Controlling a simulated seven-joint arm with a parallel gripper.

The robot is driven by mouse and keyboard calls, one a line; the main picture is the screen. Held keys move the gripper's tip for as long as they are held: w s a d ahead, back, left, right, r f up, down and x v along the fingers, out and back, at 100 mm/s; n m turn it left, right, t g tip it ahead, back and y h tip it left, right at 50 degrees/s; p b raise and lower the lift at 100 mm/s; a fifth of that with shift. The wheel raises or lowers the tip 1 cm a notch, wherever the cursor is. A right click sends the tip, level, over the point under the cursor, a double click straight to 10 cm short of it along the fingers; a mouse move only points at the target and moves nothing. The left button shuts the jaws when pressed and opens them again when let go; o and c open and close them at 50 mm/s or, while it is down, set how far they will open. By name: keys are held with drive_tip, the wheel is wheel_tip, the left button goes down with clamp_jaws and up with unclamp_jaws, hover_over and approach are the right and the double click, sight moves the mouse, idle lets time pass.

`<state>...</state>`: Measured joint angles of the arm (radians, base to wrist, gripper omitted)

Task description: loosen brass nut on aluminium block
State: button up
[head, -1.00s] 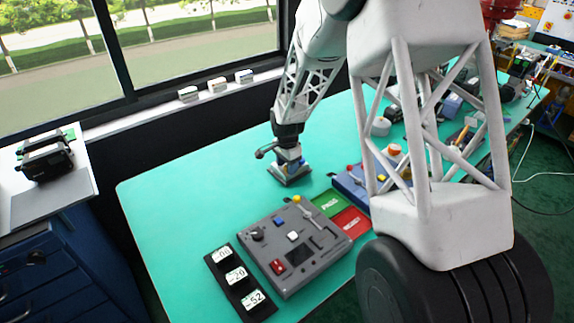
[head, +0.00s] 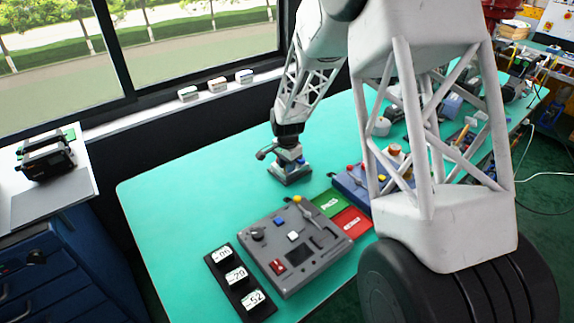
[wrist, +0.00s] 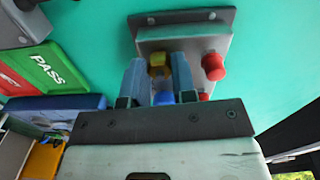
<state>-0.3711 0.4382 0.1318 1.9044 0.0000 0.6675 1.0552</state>
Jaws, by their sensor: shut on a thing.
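The aluminium block (wrist: 185,41) is a grey block on a flange plate at the top of the wrist view. In the head view the block (head: 291,178) stands on the green table under my gripper (head: 287,155). The brass nut (wrist: 158,61) is yellowish and sits on the block's face. My gripper (wrist: 158,68) is shut on it, with one blue-grey finger on each side. The nut is partly hidden by the fingers. A red cap (wrist: 213,67) is just right of the right finger, and a blue part (wrist: 163,97) shows between the fingers.
A grey control box (head: 290,250) stands in front of the block, with a black strip of displays (head: 237,280) beside it. Green PASS (head: 329,203) and red (head: 351,222) pads lie to its right. The table's left side is clear.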

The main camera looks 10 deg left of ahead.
drive_tip(key=n, duration=1.1)
drive_tip(key=shift+n, duration=0.4)
drive_tip(key=n, duration=1.1)
drive_tip(key=o, duration=0.9)
drive_tip(key=shift+r, duration=3.9)
